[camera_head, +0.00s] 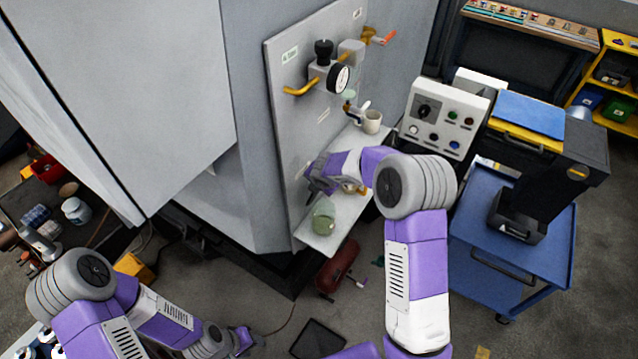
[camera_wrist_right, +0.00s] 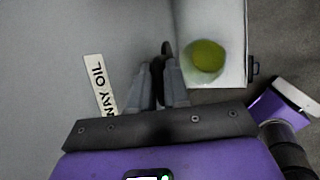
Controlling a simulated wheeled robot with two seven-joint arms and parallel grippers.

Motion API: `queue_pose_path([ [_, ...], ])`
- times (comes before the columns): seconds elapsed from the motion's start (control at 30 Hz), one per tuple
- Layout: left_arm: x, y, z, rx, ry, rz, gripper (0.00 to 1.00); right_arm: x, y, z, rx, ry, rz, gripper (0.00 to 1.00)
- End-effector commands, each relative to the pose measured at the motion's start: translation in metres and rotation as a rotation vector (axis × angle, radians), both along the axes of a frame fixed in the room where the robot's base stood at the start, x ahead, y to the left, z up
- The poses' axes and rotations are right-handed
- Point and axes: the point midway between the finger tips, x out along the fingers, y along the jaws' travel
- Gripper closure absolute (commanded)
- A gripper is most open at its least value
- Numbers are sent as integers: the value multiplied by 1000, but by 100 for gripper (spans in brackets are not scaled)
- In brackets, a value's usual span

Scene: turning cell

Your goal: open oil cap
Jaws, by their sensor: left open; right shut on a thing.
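My right gripper (camera_head: 314,180) is at the grey machine panel, above the small white shelf. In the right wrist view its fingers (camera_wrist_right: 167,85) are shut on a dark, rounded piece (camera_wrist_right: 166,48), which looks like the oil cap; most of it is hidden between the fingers. A "WAY OIL" label (camera_wrist_right: 98,85) is on the panel to the left of the fingers. In the head view the cap is hidden by my gripper. My left gripper (camera_head: 250,340) is open and empty, low over the floor, far from the panel.
A green translucent jar (camera_head: 324,217) stands on the white shelf (camera_head: 345,215) below my right gripper. A gauge (camera_head: 339,78) and yellow handle (camera_head: 301,88) stick out above. A blue cart (camera_head: 520,255) stands right.

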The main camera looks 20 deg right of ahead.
Motion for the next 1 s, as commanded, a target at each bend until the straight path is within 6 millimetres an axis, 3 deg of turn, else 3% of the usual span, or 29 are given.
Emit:
queue_pose_path([
  [0.03,0,0,0,0,0,0,57,4,7,4,10,-16,12,100],
  [0.07,0,0,0,0,0,0,57,4,7,4,10,-16,12,81],
  [0.1,0,0,0,0,0,0,57,4,7,4,10,-16,12,75],
  [0.2,0,0,0,0,0,0,57,3,5,4,8,-13,10,64],
  [0.53,0,0,0,0,0,0,57,0,3,7,6,-10,5,64],
  [1.0,0,0,-1,0,0,0,57,-34,10,63,8,-12,8,64],
])
